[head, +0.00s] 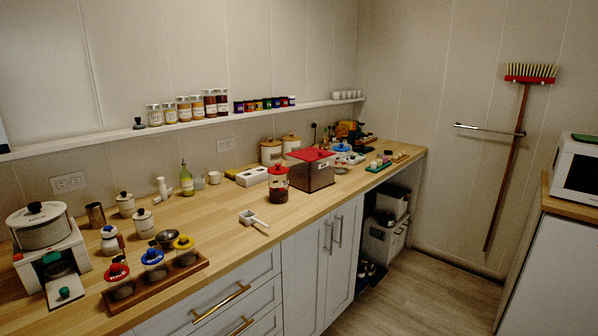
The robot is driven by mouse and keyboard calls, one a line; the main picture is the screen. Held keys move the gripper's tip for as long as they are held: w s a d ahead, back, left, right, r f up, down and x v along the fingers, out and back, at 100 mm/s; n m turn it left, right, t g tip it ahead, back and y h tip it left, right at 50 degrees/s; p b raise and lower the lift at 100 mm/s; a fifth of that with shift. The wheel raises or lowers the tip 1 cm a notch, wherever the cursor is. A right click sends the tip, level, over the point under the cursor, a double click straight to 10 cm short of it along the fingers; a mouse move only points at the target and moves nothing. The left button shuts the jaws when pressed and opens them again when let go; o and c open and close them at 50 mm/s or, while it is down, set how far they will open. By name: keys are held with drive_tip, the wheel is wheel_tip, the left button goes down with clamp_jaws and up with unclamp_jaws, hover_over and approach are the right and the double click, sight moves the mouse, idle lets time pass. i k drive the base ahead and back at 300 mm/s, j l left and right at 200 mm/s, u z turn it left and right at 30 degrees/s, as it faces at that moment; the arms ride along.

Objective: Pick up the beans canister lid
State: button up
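I cannot read a label that names the beans canister, so I cannot tell which lid is meant. A clear jar with a red knobbed lid (278,170) and dark contents stands on the counter near the front edge, its lid on. Two cream canisters with dark-knobbed lids, one at the back (125,204) and one in front (143,223), stand at the left. Two larger cream canisters with tan lids, left (271,153) and right (291,143), stand by the wall. Three jars with red (116,272), blue (153,256) and yellow (183,242) lids stand in a wooden rack. My gripper is not in view.
The wooden counter (215,225) has free room around a white scoop (254,222). A dark red-topped box (311,170) stands right of the red-lidded jar. A white-based dispenser (45,248) stands far left. The floor (400,300) is clear; a broom (508,160) hangs at right.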

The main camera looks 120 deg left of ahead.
sight(278, 169)
drive_tip(key=u, duration=3.95)
drive_tip(key=i+l+u, duration=0.2)
drive_tip(key=k+j, duration=0.05)
